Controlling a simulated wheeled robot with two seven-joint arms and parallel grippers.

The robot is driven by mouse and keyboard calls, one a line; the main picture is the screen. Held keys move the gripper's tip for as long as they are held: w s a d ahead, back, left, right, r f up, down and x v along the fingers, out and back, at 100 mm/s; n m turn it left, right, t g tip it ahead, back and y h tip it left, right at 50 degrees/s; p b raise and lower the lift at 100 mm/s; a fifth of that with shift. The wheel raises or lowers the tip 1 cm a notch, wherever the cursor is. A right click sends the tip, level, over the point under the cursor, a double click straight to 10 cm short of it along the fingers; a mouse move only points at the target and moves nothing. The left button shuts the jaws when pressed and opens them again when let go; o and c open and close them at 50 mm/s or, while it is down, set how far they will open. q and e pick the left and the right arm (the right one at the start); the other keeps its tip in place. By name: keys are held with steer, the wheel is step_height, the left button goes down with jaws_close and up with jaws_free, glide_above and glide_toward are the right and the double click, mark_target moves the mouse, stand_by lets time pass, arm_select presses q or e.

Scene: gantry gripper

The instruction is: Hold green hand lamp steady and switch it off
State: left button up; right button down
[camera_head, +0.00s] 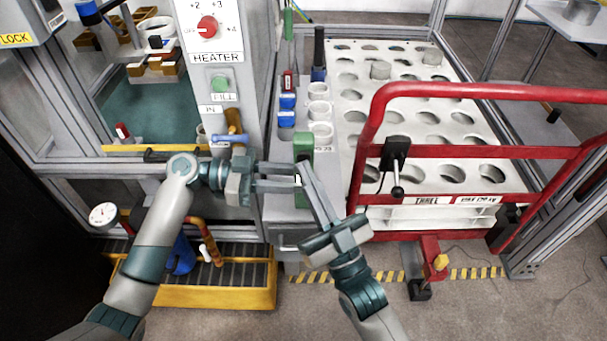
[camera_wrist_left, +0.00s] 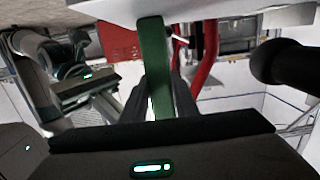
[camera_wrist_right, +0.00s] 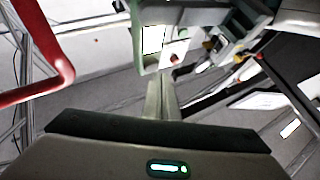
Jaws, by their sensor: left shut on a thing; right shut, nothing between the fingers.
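The green hand lamp (camera_head: 304,146) stands upright at the front end of the grey shelf. My left gripper (camera_head: 298,179) comes from the left and is shut on the lamp. In the left wrist view the lamp (camera_wrist_left: 154,65) is a green bar at the fingers. My right gripper (camera_head: 305,168) is shut and empty, its fingertips close to the lamp's front; I cannot tell whether they touch. In the right wrist view the lamp (camera_wrist_right: 136,34) shows a green frame, a bright white panel and a small red spot near the fingertips (camera_wrist_right: 160,82).
A red rail (camera_head: 480,92) with a black lever (camera_head: 397,178) stands right of my right gripper, before a white rack (camera_head: 425,118) with round holes. The heater panel (camera_head: 213,60) is behind my left arm. Bottles and white cups line the shelf behind the lamp.

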steer(key=shift+w, duration=0.45)
steer(key=shift+s, duration=0.1)
stand_by(0.5)
steer(key=shift+s, duration=0.35)
steer(key=s, duration=0.6)
stand_by(0.7)
arm_select(q)
steer(key=o, duration=1)
steer(key=shift+c, duration=0.2)
